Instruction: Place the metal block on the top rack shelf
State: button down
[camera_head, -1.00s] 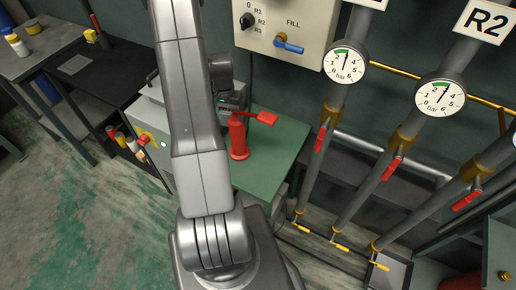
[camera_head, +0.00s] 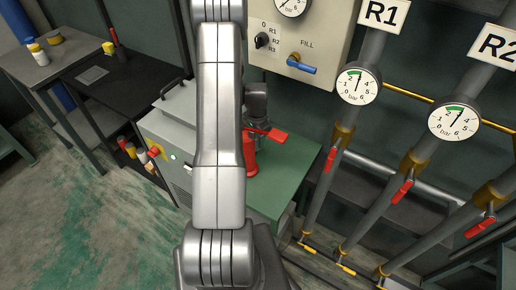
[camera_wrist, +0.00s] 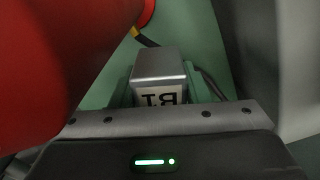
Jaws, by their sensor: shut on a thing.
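The metal block (camera_wrist: 160,65) shows in the wrist view as a grey box with a white label, its lettering upside down. My gripper (camera_wrist: 160,92) is shut on it, with greenish fingers at its two sides. In the head view the block and my fingertips are hidden behind my arm and the red tool; only the dark wrist (camera_head: 257,98) shows. I cannot tell from these frames which surface is the top rack shelf.
A red tool with a lever handle (camera_head: 266,134) stands on the green bench (camera_head: 290,172), close to my wrist; it fills the wrist view's left. Pipes with gauges (camera_head: 358,85) and red valve handles stand right. A black table (camera_head: 110,85) and grey table are left. Green-stained floor lies front left.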

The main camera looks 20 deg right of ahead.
aim_at(257, 156)
jog(key=shift+s+f+p, duration=0.15)
jog(key=shift+f+p, duration=0.25)
jog(key=shift+f, duration=2.1)
jog(key=shift+s+a+f, duration=0.1)
jog(key=shift+s, duration=0.05)
jog(key=shift+s+f+b, duration=0.1)
jog(key=shift+f+b, duration=0.25)
jog(key=shift+b, duration=0.2)
jog(key=shift+f+b, duration=0.3)
jog(key=shift+b, duration=0.05)
jog(key=c, duration=0.9)
grip_release()
jog(key=shift+a+f, duration=0.1)
jog(key=shift+o, duration=0.5)
